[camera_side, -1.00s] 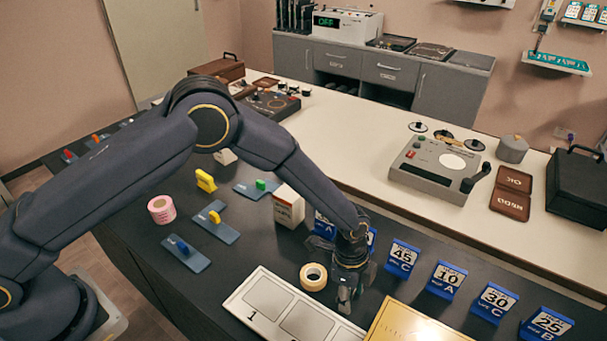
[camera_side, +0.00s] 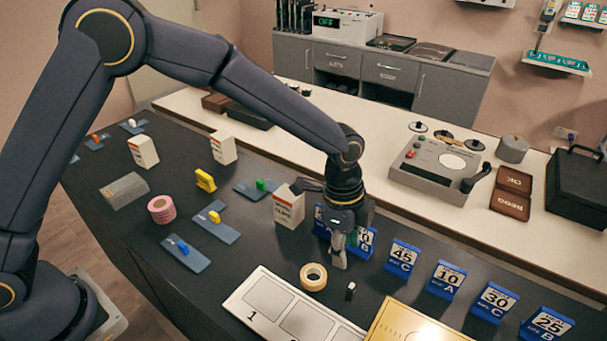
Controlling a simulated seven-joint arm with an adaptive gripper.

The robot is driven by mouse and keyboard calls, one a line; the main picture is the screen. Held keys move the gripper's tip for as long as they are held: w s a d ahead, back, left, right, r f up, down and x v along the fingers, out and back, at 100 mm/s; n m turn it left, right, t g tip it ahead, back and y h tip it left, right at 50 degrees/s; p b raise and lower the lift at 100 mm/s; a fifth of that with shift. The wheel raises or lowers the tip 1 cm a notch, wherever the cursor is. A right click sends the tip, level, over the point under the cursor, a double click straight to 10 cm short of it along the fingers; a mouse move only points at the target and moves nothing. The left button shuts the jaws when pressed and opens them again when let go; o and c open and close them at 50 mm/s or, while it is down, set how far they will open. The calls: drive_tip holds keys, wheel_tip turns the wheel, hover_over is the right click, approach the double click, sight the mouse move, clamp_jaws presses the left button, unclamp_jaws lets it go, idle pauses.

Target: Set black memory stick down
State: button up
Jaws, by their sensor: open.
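The black memory stick (camera_side: 350,291) is small and dark with a lighter top end. It stands upright on the dark tabletop, right of the tan tape roll (camera_side: 313,277) and apart from it. It sits behind the white numbered board (camera_side: 262,327). My gripper (camera_side: 339,263) is above and slightly left of the stick, pointing down, open and clear of it. The gap between the fingers is hard to see from this side.
Blue number cards (camera_side: 403,258) stand in a row to the right, some close behind my gripper. A white carton (camera_side: 289,207) stands close on the left. A yellow plate (camera_side: 415,324) lies at the front. Blue slides and a pink roll (camera_side: 161,209) lie farther left.

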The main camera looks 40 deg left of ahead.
drive_tip(key=s+a+r+n+t, duration=0.15)
drive_tip(key=a+r+n, duration=0.25)
drive_tip(key=a+r, duration=0.4)
drive_tip(key=s+a+r+n+t, duration=0.1)
drive_tip(key=s+a+r+n, duration=0.25)
drive_tip(key=a+r, duration=0.45)
drive_tip(key=s+a+r+n+t+y, duration=0.1)
drive_tip(key=s+a+r+n+t, duration=0.2)
drive_tip(key=s+a+n, duration=0.6)
drive_tip(key=s+a, duration=0.2)
drive_tip(key=s, duration=0.4)
drive_tip(key=shift+a+r+n, duration=0.2)
drive_tip(key=shift+a+n, duration=0.15)
drive_tip(key=shift+o, duration=0.2)
